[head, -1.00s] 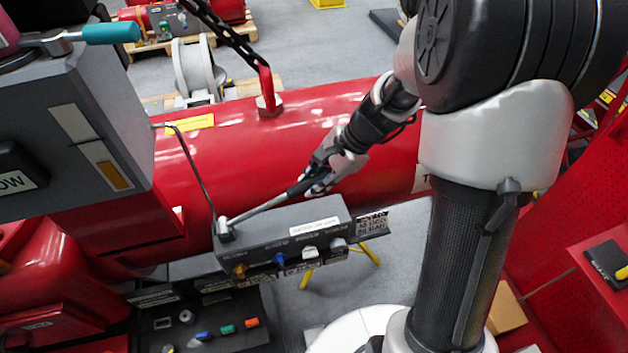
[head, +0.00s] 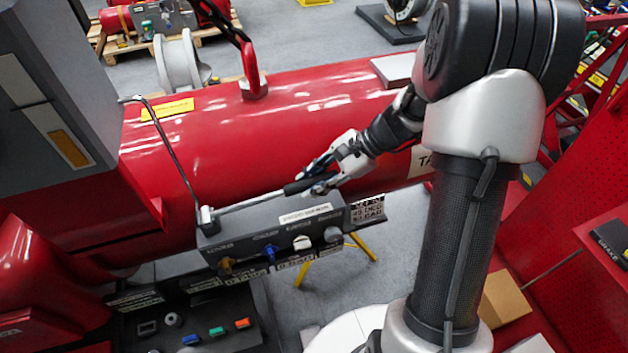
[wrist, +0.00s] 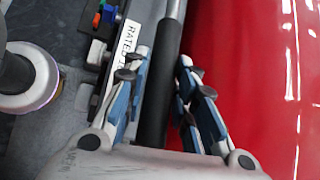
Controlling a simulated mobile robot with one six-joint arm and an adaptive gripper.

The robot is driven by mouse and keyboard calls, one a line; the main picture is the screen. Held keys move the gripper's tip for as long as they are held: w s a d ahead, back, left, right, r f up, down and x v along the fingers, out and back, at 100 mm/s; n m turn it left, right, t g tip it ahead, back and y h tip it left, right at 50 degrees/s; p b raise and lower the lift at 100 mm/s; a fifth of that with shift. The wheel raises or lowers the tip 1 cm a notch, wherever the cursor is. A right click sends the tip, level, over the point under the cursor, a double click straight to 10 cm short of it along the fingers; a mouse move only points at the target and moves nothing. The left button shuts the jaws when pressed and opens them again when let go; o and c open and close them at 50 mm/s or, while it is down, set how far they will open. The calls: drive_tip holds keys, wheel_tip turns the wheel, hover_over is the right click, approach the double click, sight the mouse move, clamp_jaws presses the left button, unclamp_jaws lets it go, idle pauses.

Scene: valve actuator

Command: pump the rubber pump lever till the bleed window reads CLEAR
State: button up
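The rubber pump lever (head: 250,201) is a thin metal rod with a black rubber grip. It rises slightly to the right from a pivot at the left end of the grey manifold block (head: 270,228). My gripper (head: 318,180) is at its grip end, above the block's right part. In the wrist view the black grip (wrist: 158,100) runs between the blue-padded fingers of my gripper (wrist: 162,65), which look closed in around it. A small black-and-white text panel (head: 367,210) is at the block's right end; I cannot read CLEAR on it.
The large red cylinder (head: 240,140) lies close behind the lever. Coloured knobs, one blue (head: 270,252), line the block's front. A black button panel (head: 190,325) is below. A grey box (head: 50,110) stands at left. A thin bent pipe (head: 170,150) rises near the pivot.

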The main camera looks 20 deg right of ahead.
drive_tip(key=o, duration=0.3)
drive_tip(key=shift+o, duration=0.2)
drive_tip(key=v, duration=1.2)
